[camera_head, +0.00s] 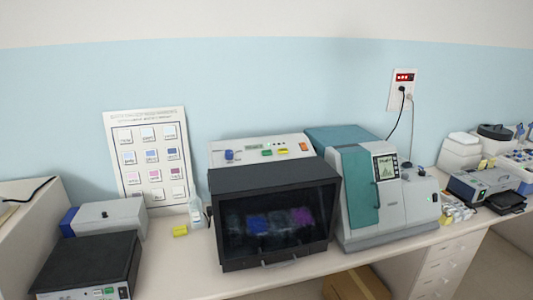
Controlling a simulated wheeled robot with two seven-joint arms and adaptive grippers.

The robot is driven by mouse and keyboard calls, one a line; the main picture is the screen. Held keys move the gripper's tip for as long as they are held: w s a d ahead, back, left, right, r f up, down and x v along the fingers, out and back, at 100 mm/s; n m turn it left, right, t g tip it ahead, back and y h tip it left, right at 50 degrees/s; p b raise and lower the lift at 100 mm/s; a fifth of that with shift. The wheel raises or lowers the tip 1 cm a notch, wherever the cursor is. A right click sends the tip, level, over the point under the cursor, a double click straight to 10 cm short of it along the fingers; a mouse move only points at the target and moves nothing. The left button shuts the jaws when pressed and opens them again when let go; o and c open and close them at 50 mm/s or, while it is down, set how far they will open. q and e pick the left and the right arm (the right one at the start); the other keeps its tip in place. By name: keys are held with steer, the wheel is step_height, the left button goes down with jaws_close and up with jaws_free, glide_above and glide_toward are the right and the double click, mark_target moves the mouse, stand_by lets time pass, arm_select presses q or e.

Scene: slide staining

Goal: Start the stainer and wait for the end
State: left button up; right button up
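The slide stainer (275,215) stands in the middle of the bench. It has a black front with a dark window, and its lid or door looks shut. Through the window, blue, dark and purple patches show faintly. Its light top panel (262,150) carries a small display, green and yellow buttons, an orange-red switch and a blue knob. The display text is too small to read. Neither of my grippers is in view.
A teal and white machine (385,190) with a screen stands right of the stainer. A black-topped device (88,265) is at the front left. A wall chart (148,155) leans behind. A cardboard box (357,284) is below the bench. Small bench areas are clear.

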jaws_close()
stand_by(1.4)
